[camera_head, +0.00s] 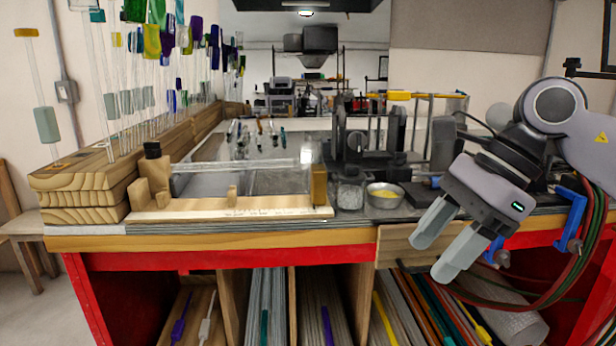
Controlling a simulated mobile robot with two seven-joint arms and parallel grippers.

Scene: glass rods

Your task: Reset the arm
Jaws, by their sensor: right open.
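My right gripper (437,252) hangs at the right, in front of the workbench's front edge. Its two grey fingers point down and to the left, spread apart with nothing between them. My right arm comes in from the right edge of the picture. A clear glass rod (235,166) lies level across the wooden holder (230,208) on the bench, well to the left of the gripper. My left gripper does not show.
The workbench (215,243) has a red frame and shelves of rods below. Wooden blocks (85,181) with upright glass rods stand at the left. A metal bowl (384,197) with yellow contents and dark equipment stand near the gripper. Blue clamps (571,225) and hoses are at the right.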

